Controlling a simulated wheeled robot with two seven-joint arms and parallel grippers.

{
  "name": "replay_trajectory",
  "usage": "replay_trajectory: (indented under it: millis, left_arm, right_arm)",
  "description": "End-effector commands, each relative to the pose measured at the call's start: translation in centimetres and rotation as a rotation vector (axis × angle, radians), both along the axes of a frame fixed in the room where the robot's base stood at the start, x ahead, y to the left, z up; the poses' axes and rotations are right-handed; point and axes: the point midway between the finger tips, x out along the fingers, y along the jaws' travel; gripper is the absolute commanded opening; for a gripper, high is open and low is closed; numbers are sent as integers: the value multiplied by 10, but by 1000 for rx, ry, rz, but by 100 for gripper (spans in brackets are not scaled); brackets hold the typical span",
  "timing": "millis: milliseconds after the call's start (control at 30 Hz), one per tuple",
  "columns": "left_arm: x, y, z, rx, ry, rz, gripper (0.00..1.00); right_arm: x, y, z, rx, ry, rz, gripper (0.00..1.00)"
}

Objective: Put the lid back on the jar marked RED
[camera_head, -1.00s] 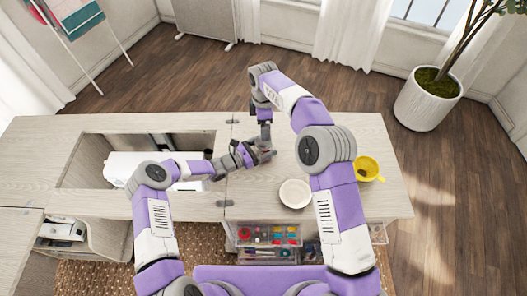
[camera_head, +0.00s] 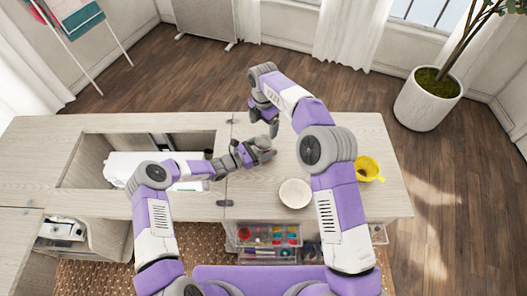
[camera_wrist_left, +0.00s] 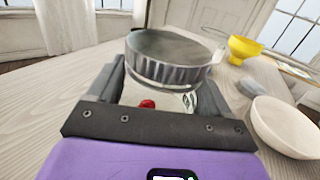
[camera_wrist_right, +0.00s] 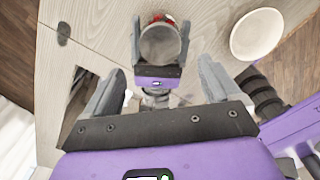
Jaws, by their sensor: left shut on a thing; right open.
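My left gripper (camera_head: 264,150) is shut on a clear jar (camera_wrist_left: 137,97) just above the tabletop. Something red shows inside the jar in the left wrist view; no label can be read. A grey metal lid (camera_wrist_left: 168,60) lies over the jar's mouth. It also shows from above in the right wrist view (camera_wrist_right: 160,46), between the left fingers. I cannot tell whether it sits fully down. My right gripper (camera_wrist_right: 160,70) is open and empty, above and apart from the lid; in the head view it is just beyond the left gripper (camera_head: 272,132).
A white bowl (camera_head: 295,193) stands on the table (camera_head: 240,205) to the right of the jar, with a yellow vessel (camera_head: 368,169) farther right. A drawer of colourful items (camera_head: 268,237) is below the front edge. A white machine (camera_head: 122,166) sits in the left opening.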

Motion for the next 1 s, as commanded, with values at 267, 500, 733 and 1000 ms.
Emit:
replay_trajectory:
  millis: [267,500,733,1000]
  left_arm:
    - [0,0,0,0,0,0,0]
    - [0,0,0,0,0,0,0]
    - [0,0,0,0,0,0,0]
    - [0,0,0,0,0,0,0]
  right_arm:
    - [-1,-1,-39,-3,4,-2,90]
    - [0,0,-70,-1,3,-2,90]
    - [0,0,-78,-1,1,-2,90]
    - [0,0,-78,-1,1,-2,80]
